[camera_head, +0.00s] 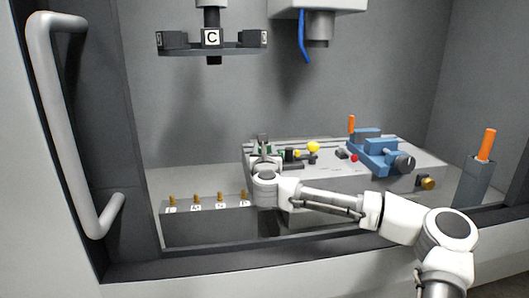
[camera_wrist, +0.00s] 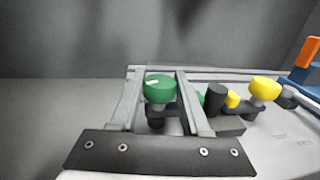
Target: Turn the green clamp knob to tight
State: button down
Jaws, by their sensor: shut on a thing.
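The green clamp knob (camera_wrist: 160,88) is in the middle of the wrist view, on a dark stem with a small white mark on its top. My gripper (camera_wrist: 162,74) has one finger on each side of the knob and is shut on it. In the head view my gripper (camera_head: 263,148) is at the left end of the grey fixture table (camera_head: 310,182). There the knob is mostly hidden by the gripper and cannot be made out clearly.
Right of the knob stand a black post (camera_wrist: 215,97) and a yellow knob (camera_wrist: 265,88). A blue vise (camera_head: 375,150) and an orange-handled tool (camera_head: 486,145) are farther right. Several brass pegs (camera_head: 196,199) line the front left ledge. A tool carousel (camera_head: 211,40) hangs above.

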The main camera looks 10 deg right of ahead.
jog(key=shift+h, duration=0.3)
jog(key=shift+c, duration=1.8)
grip_release()
jog(key=s+a+p, duration=0.1)
jog(key=s, duration=0.7)
jog(key=s+a+p, duration=0.1)
jog(key=s+a, duration=0.1)
jog(key=s, duration=0.7)
jog(key=shift+a, duration=0.25)
